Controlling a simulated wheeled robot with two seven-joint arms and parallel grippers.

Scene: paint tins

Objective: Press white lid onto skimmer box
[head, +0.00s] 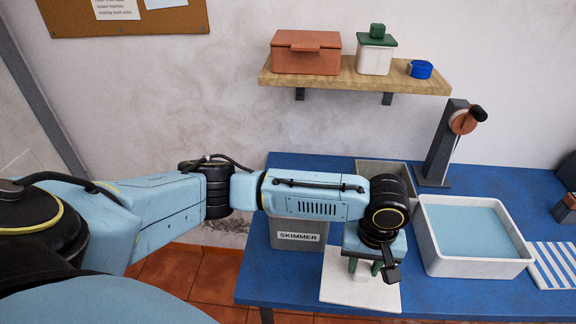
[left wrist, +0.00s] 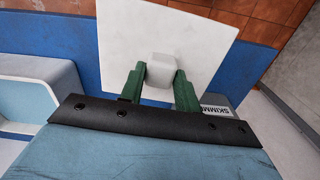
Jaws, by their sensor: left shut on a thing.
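The white lid (head: 345,291) is a flat square plate with a small block-shaped knob, in front of my left gripper (head: 366,272) in the head view. In the left wrist view the lid (left wrist: 205,38) fills the upper middle. The green fingers of my left gripper (left wrist: 160,90) are shut on its knob (left wrist: 160,68). The grey skimmer box (head: 298,241), labelled SKIMMER, stands left of the lid, its upper part hidden by my arm. Its label also shows in the left wrist view (left wrist: 214,112). I cannot tell whether the lid touches the table. My right gripper is not in view.
The blue table (head: 460,298) holds a white tray with a blue inside (head: 430,258), a striped cloth (head: 556,264), a grey open container (head: 385,168) and a dark stand (head: 442,148). A wooden shelf (head: 350,84) with boxes hangs above.

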